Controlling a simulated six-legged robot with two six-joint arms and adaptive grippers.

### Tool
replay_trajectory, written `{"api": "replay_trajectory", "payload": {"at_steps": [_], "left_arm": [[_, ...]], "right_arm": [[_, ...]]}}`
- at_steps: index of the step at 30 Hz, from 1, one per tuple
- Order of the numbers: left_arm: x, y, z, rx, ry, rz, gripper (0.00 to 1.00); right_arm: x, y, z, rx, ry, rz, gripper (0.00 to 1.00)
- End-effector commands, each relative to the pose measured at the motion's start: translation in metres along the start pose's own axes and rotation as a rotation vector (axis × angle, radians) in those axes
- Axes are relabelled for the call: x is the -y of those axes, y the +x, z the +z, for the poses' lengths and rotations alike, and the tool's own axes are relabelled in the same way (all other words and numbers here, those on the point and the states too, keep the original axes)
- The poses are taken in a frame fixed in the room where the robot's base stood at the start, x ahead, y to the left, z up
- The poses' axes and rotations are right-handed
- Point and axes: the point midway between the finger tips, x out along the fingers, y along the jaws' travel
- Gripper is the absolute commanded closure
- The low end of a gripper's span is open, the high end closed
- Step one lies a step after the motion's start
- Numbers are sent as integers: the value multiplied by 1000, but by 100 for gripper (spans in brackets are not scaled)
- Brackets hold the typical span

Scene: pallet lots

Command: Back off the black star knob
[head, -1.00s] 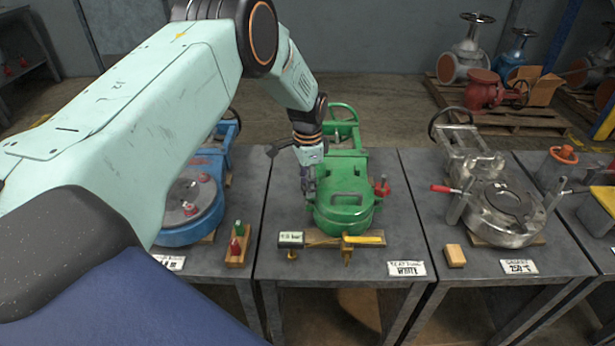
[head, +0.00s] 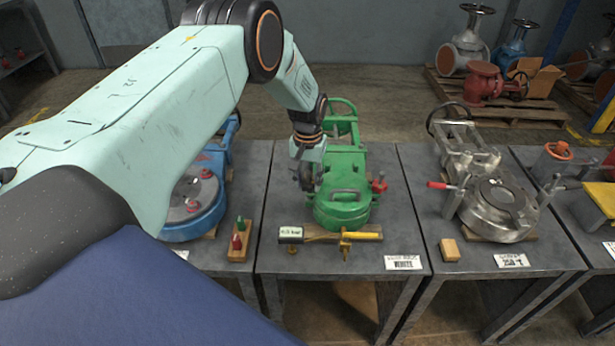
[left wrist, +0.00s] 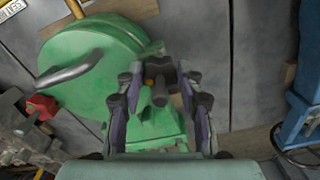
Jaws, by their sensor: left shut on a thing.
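A green round vessel (head: 342,207) with a closed lid and a bar handle stands on the middle table. It fills much of the left in the left wrist view (left wrist: 95,75). My left gripper (head: 308,178) is at the vessel's left side, pointing down. In the left wrist view its two fingers (left wrist: 161,80) stand on either side of the dark star knob (left wrist: 159,88), which is partly hidden by them, and the gripper is shut on it. A red knob (head: 379,186) is on the vessel's right side. My right gripper is not in view.
A tag, a yellow bar (head: 368,236) and a brass piece lie at the table's front, with a white label (head: 403,262). A blue vessel (head: 193,210) stands left, partly behind my arm. A silver vessel (head: 498,208) stands right, beside a wooden block (head: 450,250).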

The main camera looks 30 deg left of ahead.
Motion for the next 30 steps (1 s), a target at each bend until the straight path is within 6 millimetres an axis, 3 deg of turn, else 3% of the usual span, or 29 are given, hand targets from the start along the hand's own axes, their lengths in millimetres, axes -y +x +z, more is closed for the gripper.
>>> {"api": "replay_trajectory", "payload": {"at_steps": [30], "left_arm": [[-2,1,0,2,-966,-2,94]], "right_arm": [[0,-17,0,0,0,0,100]]}}
